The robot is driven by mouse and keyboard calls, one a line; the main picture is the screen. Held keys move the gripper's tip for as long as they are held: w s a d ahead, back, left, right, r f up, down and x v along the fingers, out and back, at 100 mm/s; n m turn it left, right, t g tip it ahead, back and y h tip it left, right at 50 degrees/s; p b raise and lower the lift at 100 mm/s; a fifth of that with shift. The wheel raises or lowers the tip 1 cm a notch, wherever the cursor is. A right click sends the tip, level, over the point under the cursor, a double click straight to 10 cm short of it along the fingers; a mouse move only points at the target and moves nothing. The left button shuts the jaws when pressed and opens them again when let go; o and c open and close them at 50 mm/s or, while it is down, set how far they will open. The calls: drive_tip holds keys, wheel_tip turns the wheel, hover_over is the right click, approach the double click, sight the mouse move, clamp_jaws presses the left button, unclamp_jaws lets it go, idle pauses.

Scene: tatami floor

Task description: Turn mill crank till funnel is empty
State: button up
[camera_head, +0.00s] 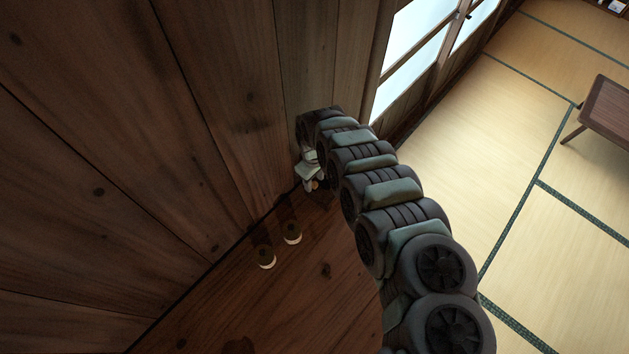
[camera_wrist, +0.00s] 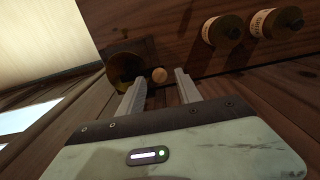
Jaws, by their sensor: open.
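My gripper (camera_head: 311,184) is low by the plank wall in the head view, near the dark wooden surface. In the wrist view its two fingers (camera_wrist: 160,77) are apart, with a small round wooden knob (camera_wrist: 159,74) showing between their tips. I see no grip on it, and I cannot tell how far it is beyond the tips. A dark, round, brassy thing (camera_wrist: 125,67), perhaps the mill or its funnel, is beside the knob, behind the left finger. The funnel's contents cannot be made out. In the head view my arm and gripper hide most of this spot.
Two dark jars with pale labels, one nearer the gripper (camera_head: 292,234) and one farther (camera_head: 266,258), stand on the dark wooden surface (camera_head: 290,300). The plank wall (camera_head: 200,110) rises close by. A low table (camera_head: 608,110) stands on the tatami at far right.

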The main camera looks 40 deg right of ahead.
drive_tip(key=shift+s+f, duration=0.1)
drive_tip(key=shift+f, duration=0.55)
drive_tip(key=shift+c, duration=0.3)
clamp_jaws()
idle(0.8)
